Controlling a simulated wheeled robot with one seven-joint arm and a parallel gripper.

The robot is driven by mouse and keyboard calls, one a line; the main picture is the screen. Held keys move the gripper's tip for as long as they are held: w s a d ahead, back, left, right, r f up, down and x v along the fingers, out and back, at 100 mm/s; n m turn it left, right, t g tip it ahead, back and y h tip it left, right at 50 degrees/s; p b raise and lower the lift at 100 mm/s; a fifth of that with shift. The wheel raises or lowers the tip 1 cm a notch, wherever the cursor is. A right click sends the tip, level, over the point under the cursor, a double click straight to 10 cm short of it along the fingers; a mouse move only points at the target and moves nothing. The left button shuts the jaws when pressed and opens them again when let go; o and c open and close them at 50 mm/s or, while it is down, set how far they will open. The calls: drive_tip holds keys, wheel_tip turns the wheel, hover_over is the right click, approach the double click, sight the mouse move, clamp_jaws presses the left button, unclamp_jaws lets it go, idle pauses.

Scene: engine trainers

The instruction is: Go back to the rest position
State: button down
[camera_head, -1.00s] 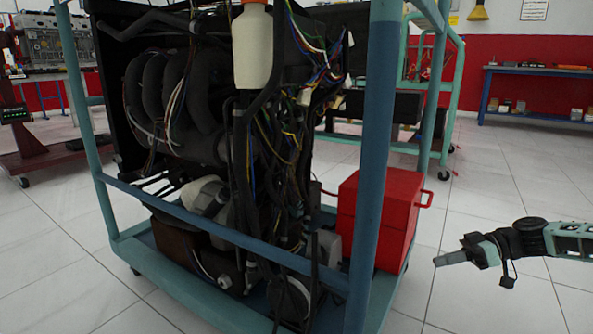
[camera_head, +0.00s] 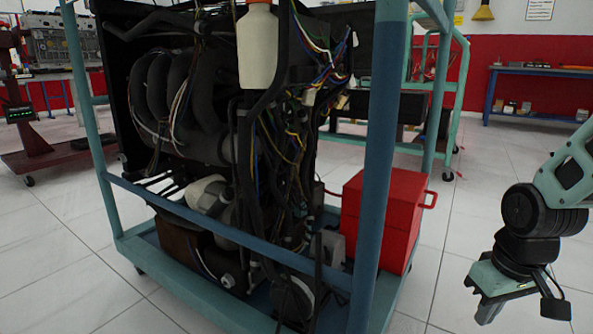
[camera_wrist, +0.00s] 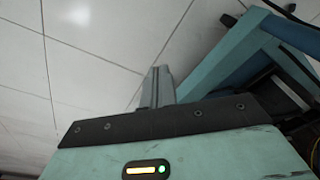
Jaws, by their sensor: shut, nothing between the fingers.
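My gripper (camera_head: 481,316) hangs at the lower right of the head view, pointing down over the tiled floor. It is to the right of the engine trainer's teal frame (camera_head: 376,150) and apart from it. In the wrist view my gripper (camera_wrist: 158,78) shows its fingers together, with nothing between them and pale floor tiles beyond. The corner of a teal frame (camera_wrist: 228,68) shows at the right of the wrist view.
The engine trainer (camera_head: 185,95) on its wheeled teal frame fills the left and middle. A red box (camera_head: 366,215) stands on its base. A blue bench (camera_head: 540,72) is at the back right. Tiled floor (camera_head: 450,225) is clear between the trainer and my arm.

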drive_tip(key=s+a+r+n+p, duration=0.2)
drive_tip(key=s+a+r+p, duration=0.35)
drive_tip(key=r+p, duration=0.55)
drive_tip(key=s+a+r+n+g+p, duration=0.15)
drive_tip(key=s+a+r+p, duration=0.35)
drive_tip(key=a+r+p, duration=0.5)
drive_tip(key=s+a+r+n+p, duration=0.25)
drive_tip(key=s+r+p, duration=0.5)
drive_tip(key=r, duration=0.65)
wheel_tip(320, 180, up, 35)
drive_tip(key=w+p, duration=0.2)
drive_tip(key=p, duration=3.4)
drive_tip(key=shift+w, duration=0.15)
drive_tip(key=shift+f, duration=0.15)
